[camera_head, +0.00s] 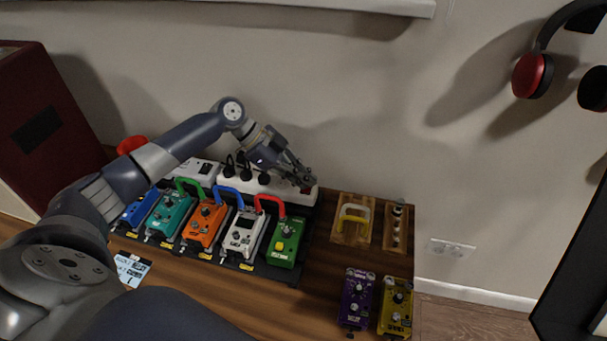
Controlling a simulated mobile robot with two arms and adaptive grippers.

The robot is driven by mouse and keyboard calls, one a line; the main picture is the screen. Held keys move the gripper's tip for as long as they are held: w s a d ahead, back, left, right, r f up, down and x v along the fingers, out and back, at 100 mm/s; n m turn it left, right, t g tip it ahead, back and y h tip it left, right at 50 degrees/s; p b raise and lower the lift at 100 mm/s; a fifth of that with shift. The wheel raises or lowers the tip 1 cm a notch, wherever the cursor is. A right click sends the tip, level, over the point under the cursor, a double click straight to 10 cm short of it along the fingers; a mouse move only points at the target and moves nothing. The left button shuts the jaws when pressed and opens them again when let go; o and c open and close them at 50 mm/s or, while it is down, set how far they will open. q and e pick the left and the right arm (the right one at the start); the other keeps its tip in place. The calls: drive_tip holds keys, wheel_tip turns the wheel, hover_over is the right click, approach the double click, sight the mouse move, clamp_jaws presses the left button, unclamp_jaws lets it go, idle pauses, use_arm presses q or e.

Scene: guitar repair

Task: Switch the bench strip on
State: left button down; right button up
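The bench strip (279,187) is a long white power strip. It lies behind the row of pedals, with several black plugs (263,178) in its left and middle part. My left gripper (305,184) reaches down from the left to the right end of the strip. Its fingertips are at or just above a small dark reddish spot there, which may be the switch. The fingers cover most of that spot, so I cannot tell contact, the switch position or any light. The finger gap is too small to judge. My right gripper is not in view.
Several coloured pedals, including a green one (286,243), stand in front of the strip, joined by coloured cables. A wooden tray with a yellow-handled item (353,219) is to the right. Purple (356,298) and yellow (395,308) pedals stand at front right. The wall is close behind.

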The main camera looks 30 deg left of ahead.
use_arm(q)
drive_tip(key=shift+s+f, duration=0.3)
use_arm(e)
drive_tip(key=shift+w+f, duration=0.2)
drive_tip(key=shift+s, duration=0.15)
use_arm(q)
drive_tip(key=shift+a+r, duration=0.1)
drive_tip(key=v, duration=1.2)
drive_tip(key=shift+r, duration=0.2)
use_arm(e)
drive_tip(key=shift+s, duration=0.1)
use_arm(q)
drive_tip(key=shift+w, duration=0.15)
